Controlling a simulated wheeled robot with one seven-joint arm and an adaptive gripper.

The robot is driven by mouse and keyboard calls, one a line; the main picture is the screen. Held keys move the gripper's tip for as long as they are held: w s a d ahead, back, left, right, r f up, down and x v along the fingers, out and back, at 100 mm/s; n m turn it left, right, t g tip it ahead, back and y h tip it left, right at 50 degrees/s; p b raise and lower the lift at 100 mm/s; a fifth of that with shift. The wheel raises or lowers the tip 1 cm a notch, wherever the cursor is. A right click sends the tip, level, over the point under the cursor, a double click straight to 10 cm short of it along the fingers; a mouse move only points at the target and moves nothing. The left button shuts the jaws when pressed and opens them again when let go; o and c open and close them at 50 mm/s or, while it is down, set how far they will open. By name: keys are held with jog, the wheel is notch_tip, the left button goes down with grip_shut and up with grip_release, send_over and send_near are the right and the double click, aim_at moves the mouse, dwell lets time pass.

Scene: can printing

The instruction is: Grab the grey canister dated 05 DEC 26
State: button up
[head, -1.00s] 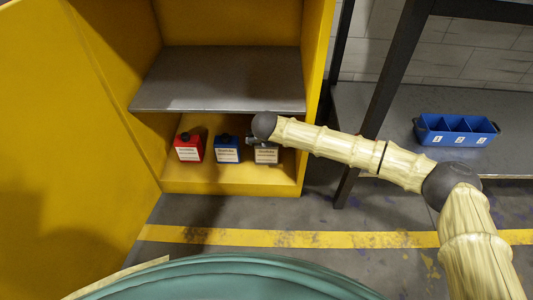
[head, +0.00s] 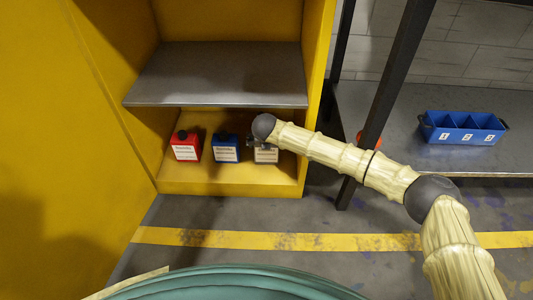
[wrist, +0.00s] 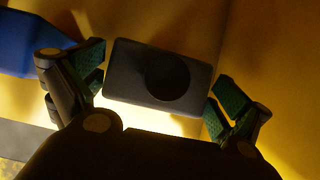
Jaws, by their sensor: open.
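The grey canister (head: 266,155) stands on the yellow cabinet's lower floor, rightmost of three canisters. Its label is too small to read, and my arm's end hides its top. In the wrist view the grey canister (wrist: 128,80), with a dark round cap, is seen from above between my fingers. My gripper (wrist: 160,92) is open, with one green-padded finger on each side of it. The left pad is very close to the canister's side; I cannot tell if it touches. In the head view my gripper (head: 258,143) is mostly hidden behind the arm's end.
A blue canister (head: 226,154) stands just left, and a red one (head: 186,152) beyond it. The grey shelf (head: 215,80) is above. The cabinet's right wall (head: 315,90) is close to my arm. A blue divided bin (head: 462,128) sits on the right rack.

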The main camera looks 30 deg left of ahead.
jog(key=shift+w+a+f, duration=0.1)
jog(key=shift+w+f, duration=0.1)
jog(key=c, duration=1.1)
jog(key=shift+c, duration=0.5)
jog(key=shift+r+p, duration=0.3)
jog(key=shift+p, duration=0.15)
